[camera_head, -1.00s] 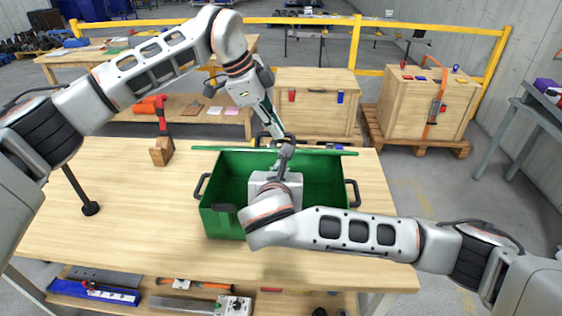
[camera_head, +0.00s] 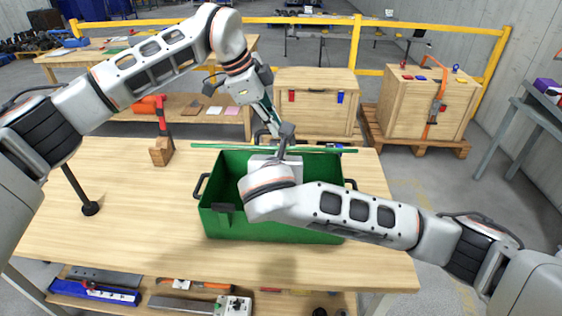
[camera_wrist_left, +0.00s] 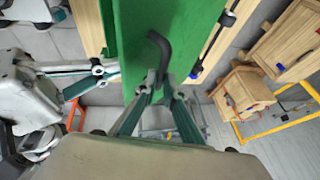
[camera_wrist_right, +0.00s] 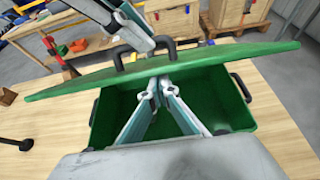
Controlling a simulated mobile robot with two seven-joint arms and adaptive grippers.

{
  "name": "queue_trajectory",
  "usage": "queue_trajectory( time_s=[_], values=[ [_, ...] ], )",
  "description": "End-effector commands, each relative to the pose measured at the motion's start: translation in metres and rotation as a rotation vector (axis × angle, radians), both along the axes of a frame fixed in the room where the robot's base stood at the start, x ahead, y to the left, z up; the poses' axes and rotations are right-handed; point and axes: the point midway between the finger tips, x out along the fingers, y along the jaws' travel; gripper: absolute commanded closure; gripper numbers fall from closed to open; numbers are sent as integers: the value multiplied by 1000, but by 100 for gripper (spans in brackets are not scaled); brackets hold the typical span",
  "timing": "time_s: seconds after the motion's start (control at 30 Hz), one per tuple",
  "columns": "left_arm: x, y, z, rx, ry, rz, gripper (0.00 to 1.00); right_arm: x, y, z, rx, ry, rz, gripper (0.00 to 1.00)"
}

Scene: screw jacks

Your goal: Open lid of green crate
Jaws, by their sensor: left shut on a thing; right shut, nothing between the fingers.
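The green crate (camera_head: 228,224) stands on the wooden table, its inside partly visible. Its green lid (camera_head: 215,147) is above the crate, seen nearly edge-on in the head view. In the right wrist view the lid (camera_wrist_right: 225,56) is tilted across the crate's opening. My left gripper (camera_wrist_left: 160,78) is shut on the lid's black handle (camera_wrist_left: 158,45). My right gripper (camera_wrist_right: 161,82) is shut and empty, its fingertips close under the lid's near edge; I cannot tell whether they touch. In the head view my right wrist hides part of the crate.
A red tool on a wooden block (camera_head: 161,151) stands on the table (camera_head: 130,220) left of the crate. A black stand (camera_head: 90,208) is at the far left. Wooden boxes (camera_head: 318,100) stand behind. The table's front left is clear.

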Motion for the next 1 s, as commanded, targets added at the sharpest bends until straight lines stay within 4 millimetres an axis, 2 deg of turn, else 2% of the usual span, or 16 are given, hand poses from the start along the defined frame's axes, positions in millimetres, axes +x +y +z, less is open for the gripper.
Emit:
queue_trajectory(
  time_s=[0.03,0.1,0.13,0.2,0.5,0.63,0.77,1.0],
  values=[
    [-6,-2,-7,2,24,-5,100,4,-3,8,1,-19,-9,100],
    [-7,-3,-7,2,26,-6,100,5,-3,9,2,-22,-11,100],
    [-8,-3,-8,2,27,-7,86,5,-4,10,2,-22,-12,100],
    [-8,-3,-8,3,29,-7,74,5,-4,10,2,-23,-12,100],
    [-7,-2,-6,2,23,-6,74,4,-3,9,2,-22,-11,100],
    [-7,1,2,2,21,-5,74,4,-3,9,1,-20,-9,100],
    [-10,9,21,2,16,-4,74,4,-3,7,0,-18,-9,100],
    [-18,28,67,1,17,-3,74,3,-2,6,1,-14,-7,100]
  ],
)
